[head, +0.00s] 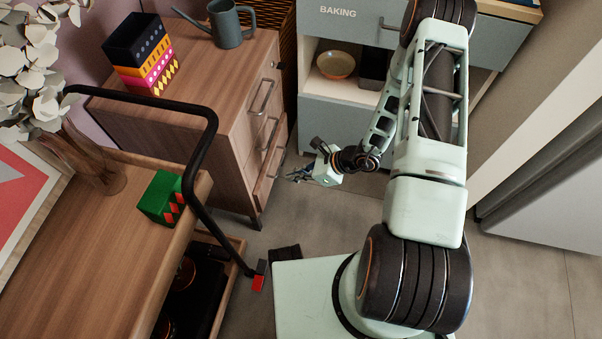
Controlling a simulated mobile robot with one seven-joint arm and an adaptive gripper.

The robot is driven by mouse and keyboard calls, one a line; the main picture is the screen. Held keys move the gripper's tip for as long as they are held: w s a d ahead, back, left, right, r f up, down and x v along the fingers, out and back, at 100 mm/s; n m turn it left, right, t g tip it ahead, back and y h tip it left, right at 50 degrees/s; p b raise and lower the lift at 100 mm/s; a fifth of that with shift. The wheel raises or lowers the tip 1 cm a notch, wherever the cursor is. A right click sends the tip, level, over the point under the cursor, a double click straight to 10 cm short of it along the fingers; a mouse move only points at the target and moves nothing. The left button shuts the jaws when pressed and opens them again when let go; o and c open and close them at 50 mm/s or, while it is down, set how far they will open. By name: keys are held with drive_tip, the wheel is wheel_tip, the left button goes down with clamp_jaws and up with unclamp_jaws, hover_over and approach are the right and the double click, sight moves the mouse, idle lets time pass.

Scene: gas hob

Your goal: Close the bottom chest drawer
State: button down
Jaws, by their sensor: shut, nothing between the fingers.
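The wooden chest (215,110) stands at the upper left, with a column of drawers on its right-hand face. The bottom drawer (270,170) is the lowest front and appears to stick out a little from the chest. Its handle is partly visible. My gripper (290,175) is shut and empty, just right of the bottom drawer front and pointing left towards it. I cannot tell whether the fingertips touch the front.
A watering can (228,25) and stacked patterned boxes (143,52) stand on the chest. A wooden table (95,235) with a green box (162,197) is at the lower left. A grey cabinet marked BAKING (345,22) stands behind. Floor is clear around the gripper.

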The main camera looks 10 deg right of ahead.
drive_tip(key=a+f, duration=0.1)
drive_tip(key=a, duration=0.1)
drive_tip(key=w+a+f+b, duration=0.1)
drive_tip(key=w+a+f, duration=0.1)
drive_tip(key=a, duration=0.1)
drive_tip(key=shift+w+a+b, duration=0.1)
drive_tip(key=shift+a+b, duration=0.25)
drive_tip(key=shift+w+a, duration=0.15)
drive_tip(key=shift+a, duration=0.25)
